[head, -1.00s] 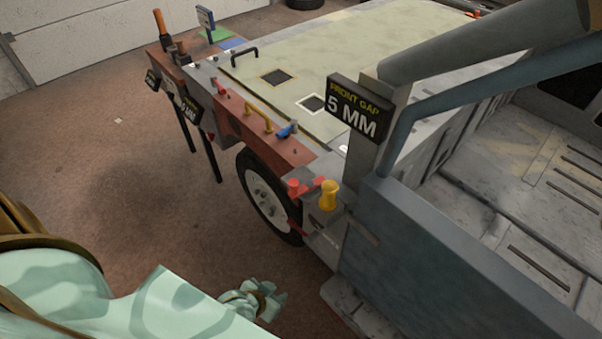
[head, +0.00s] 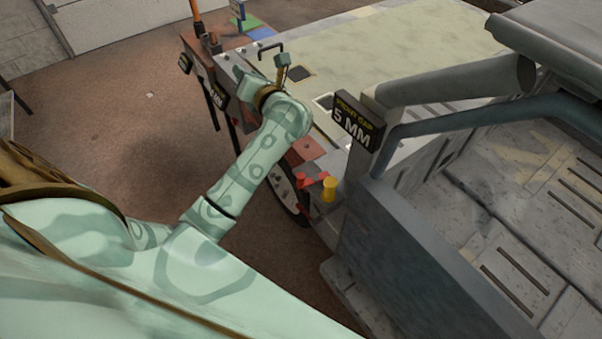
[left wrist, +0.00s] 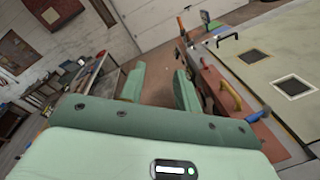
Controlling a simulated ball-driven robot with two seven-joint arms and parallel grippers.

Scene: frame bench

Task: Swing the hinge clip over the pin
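My left gripper (left wrist: 160,88) is open in the left wrist view, its two green fingers apart with nothing between them. In the head view my left gripper (head: 243,82) is over the near left edge of the bench, largely hidden by its wrist. In the left wrist view a yellow handle (left wrist: 231,96), a small blue piece (left wrist: 252,116) and a red handle (left wrist: 212,68) lie along the red rail, right of the fingers. I cannot tell which part is the hinge clip or the pin. My right gripper is not in view.
A black handle (head: 270,46) stands on the bench top. A red fitting (head: 308,180) and a yellow knob (head: 329,188) sit at the near corner, under the "FRONT GAP 5 MM" sign (head: 356,124). A grey frame with thick tubes fills the right.

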